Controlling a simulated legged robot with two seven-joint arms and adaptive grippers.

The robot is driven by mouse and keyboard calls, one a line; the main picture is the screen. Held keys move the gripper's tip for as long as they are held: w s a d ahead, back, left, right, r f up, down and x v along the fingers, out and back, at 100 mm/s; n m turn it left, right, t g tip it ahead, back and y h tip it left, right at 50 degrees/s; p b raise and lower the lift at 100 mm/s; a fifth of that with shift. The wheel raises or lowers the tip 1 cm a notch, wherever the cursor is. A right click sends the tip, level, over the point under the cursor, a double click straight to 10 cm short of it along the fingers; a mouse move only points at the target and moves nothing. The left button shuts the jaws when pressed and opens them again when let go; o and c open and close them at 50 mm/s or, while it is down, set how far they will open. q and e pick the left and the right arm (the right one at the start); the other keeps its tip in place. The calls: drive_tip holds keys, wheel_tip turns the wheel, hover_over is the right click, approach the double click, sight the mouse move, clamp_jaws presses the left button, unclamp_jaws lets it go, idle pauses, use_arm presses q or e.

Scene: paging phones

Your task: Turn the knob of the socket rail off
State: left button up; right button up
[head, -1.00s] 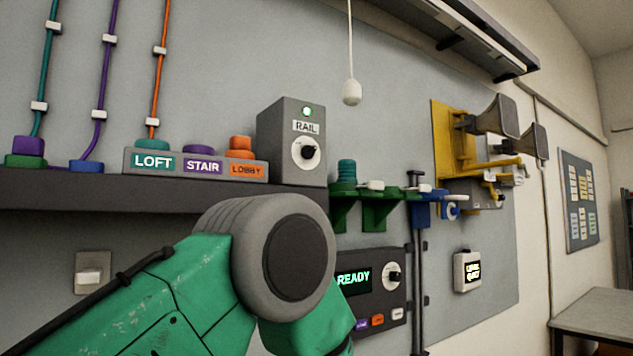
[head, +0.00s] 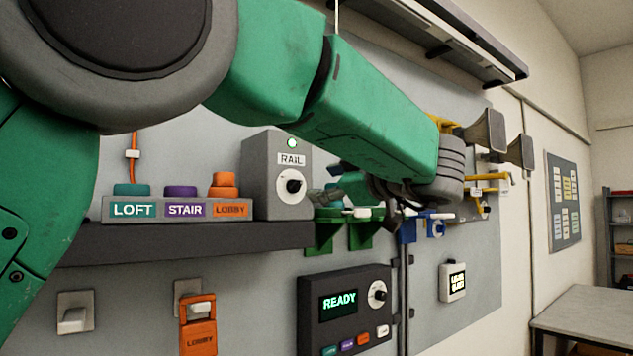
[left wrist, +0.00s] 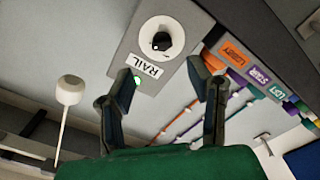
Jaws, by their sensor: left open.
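The socket rail's grey box, labelled RAIL (head: 258,180), stands on the shelf with its green light (head: 292,143) lit. Its knob (head: 291,186) is black on a white dial on the front face. In the left wrist view the knob (left wrist: 160,42) shows upside down, beyond the fingertips. My left gripper (left wrist: 166,80) is open and empty, its two fingers apart on either side of the RAIL label, not touching the knob. In the head view the gripper is just right of the box, partly hidden by my forearm. My right gripper is not in view.
The LOFT, STAIR and LOBBY sockets (head: 170,209) sit left of the box on the shelf (head: 180,241). A READY panel (head: 345,308) with its own knob is below. Green brackets (head: 322,232) are to the right. A pull cord (left wrist: 68,95) hangs near the gripper.

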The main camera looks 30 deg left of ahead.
sight(297, 184)
use_arm(q)
drive_tip(key=x, duration=0.4)
drive_tip(key=p+x, duration=0.1)
drive_tip(key=x, duration=0.3)
drive_tip(key=shift+s+a+p, duration=0.15)
drive_tip(key=shift+s+p, duration=0.05)
drive_tip(key=shift+p, duration=0.1)
drive_tip(key=shift+w+a, duration=0.2)
drive_tip(key=shift+a, duration=0.25)
drive_tip(key=shift+d, duration=0.1)
drive_tip(key=shift+s+d, duration=0.1)
drive_tip(key=shift+d+r, duration=0.1)
clamp_jaws()
